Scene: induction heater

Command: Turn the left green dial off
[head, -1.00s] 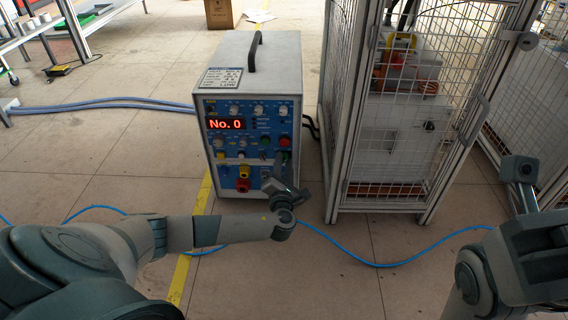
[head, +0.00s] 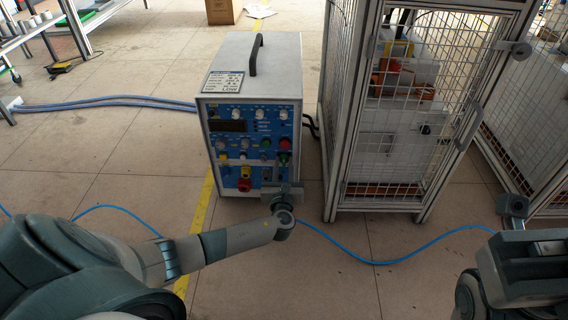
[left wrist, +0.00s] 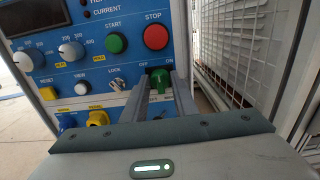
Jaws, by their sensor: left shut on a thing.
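The induction heater (head: 250,75) is a grey box with a blue front panel. The left green dial (left wrist: 160,80) is on the panel below the red STOP button, with OFF marked upper left of it and ON upper right. My left gripper (left wrist: 166,88) is shut on this dial, one finger on each side. In the head view the gripper (head: 283,172) is at the panel's lower right, partly covering it. The dial's exact angle is hard to tell. The panel's display (head: 227,126) is dark. My right gripper (head: 514,207) is at the right edge, away from the heater; its jaws are unclear.
A wire-mesh cage (head: 415,110) stands close to the right of the heater. A blue cable (head: 400,260) runs across the floor in front. Blue hoses (head: 110,102) lie to the left. A cardboard box (head: 220,11) is at the back. The floor left of the heater is mostly clear.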

